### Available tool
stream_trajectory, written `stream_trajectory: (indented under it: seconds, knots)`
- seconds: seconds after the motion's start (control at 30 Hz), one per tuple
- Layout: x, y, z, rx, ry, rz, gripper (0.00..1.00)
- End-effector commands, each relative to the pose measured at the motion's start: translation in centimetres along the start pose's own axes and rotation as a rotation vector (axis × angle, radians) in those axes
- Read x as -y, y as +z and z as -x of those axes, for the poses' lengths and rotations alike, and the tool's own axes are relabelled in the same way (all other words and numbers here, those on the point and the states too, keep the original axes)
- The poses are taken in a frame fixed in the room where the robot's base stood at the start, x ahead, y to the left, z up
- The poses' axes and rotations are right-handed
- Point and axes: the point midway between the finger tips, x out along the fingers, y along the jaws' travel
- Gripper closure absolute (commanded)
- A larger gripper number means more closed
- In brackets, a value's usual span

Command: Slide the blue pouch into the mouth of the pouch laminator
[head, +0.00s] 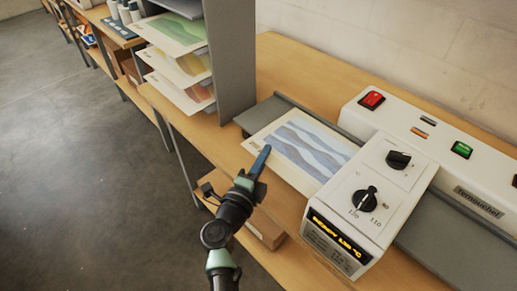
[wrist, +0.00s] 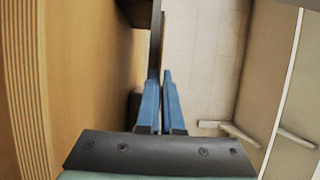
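The blue pouch (head: 318,143), a pale sheet with blue wave bands, lies flat on the left side of the white pouch laminator (head: 375,190). Its right edge meets the laminator's side; the mouth itself is hidden from the head view. My gripper (head: 262,160) is at the pouch's near edge, its blue fingers overlapping that edge in the picture. In the wrist view the two fingers (wrist: 160,95) are close together with a narrow gap. Whether the pouch's edge is between them is not clear.
A grey shelf rack (head: 230,60) with several printed sheets stands behind and left of the pouch. The laminator carries a red switch (head: 371,100), a green switch (head: 462,149) and dark knobs. A grey tray (head: 455,240) extends to its right. The wooden bench's near edge lies under my arm.

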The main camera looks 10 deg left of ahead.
Motion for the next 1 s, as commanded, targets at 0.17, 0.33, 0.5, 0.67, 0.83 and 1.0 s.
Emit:
stream_trajectory:
  seconds: [0.17,0.33,0.5,0.67,0.83,1.0]
  knots:
    - [0.0,-1.3,0.5,-0.002,0.001,0.001,1.00]
    - [0.0,-2.4,1.0,-0.002,0.001,0.001,1.00]
    - [0.0,-3.5,1.4,-0.003,0.000,0.000,1.00]
    - [0.0,-4.5,1.9,-0.002,0.001,0.000,1.00]
    - [0.0,-5.6,2.3,-0.003,0.000,0.001,1.00]
    - [-0.1,-6.7,2.8,-0.001,0.000,0.001,1.00]
